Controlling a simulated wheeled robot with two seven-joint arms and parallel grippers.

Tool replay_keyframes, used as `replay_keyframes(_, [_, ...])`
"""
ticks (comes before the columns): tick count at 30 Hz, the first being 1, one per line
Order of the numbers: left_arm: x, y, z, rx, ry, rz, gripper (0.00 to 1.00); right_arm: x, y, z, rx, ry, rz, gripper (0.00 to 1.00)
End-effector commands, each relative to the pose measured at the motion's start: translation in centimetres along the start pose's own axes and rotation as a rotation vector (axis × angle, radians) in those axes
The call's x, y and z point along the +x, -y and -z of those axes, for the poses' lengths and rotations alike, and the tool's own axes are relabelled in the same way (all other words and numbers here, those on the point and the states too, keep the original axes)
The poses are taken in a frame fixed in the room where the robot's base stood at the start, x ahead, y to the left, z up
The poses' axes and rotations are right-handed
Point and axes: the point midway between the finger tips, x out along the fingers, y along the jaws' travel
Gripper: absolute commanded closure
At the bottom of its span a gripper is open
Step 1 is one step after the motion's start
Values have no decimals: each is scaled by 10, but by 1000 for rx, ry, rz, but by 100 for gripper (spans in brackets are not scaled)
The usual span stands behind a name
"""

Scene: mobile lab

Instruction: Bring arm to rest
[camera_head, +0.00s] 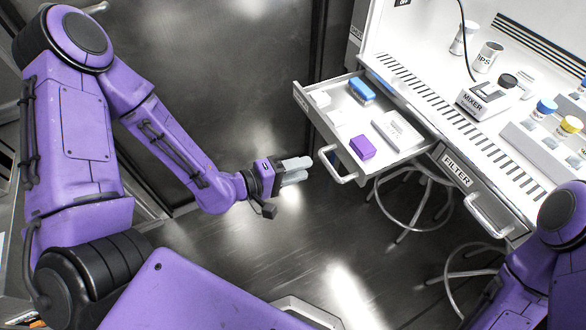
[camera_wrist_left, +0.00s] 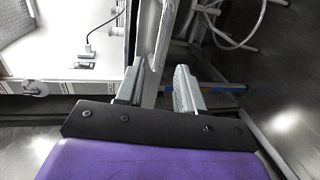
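My left gripper (camera_head: 303,169) hangs in the air just left of the open drawer's handle (camera_head: 338,166), with a small gap between them in the head view. Its two grey fingers are apart. The left wrist view also shows the left gripper (camera_wrist_left: 157,88) with its fingers parted, and a pale bar shows in the gap; whether it lies between them or behind is hard to tell. I see nothing held. My left arm (camera_head: 160,135) reaches in from the left, bent at the elbow. My right arm (camera_head: 545,255) shows at the lower right; its gripper is out of view.
The open drawer (camera_head: 330,125) holds a blue item (camera_head: 361,90), a purple box (camera_head: 362,147) and a white item (camera_head: 398,131). The white bench (camera_head: 440,110) carries a mixer (camera_head: 490,96) and several jars. A stool (camera_head: 415,200) stands below. Floor left of the drawer is clear.

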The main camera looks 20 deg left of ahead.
Motion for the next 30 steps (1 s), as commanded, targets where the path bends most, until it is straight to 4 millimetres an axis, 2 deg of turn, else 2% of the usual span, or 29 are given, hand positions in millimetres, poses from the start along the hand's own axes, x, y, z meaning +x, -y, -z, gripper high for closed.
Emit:
replay_keyframes(3, [-17, -1, 1, 1, -1, 1, 62, -2, 0, 1, 0, 0, 0, 57])
replay_keyframes(6, [-24, 0, 0, 1, 0, 0, 62, -3, 0, 1, 0, 0, 0, 57])
replay_keyframes(23, [-24, 0, 0, 36, 0, 2, 62, -2, 0, 1, 0, 0, 0, 57])
replay_keyframes(25, [-24, 8, 13, 102, -62, 45, 62, -2, 0, 1, 0, 0, 0, 57])
replay_keyframes(27, [-27, 24, 35, 166, -171, 149, 62, -2, 0, 1, 0, 0, 0, 57])
replay_keyframes(29, [-36, 56, 48, 229, -247, 312, 62, -2, 0, 1, 0, 0, 0, 57])
replay_keyframes(30, [-46, 82, 53, 272, -281, 445, 62, -2, 0, 1, 0, 0, 0, 57])
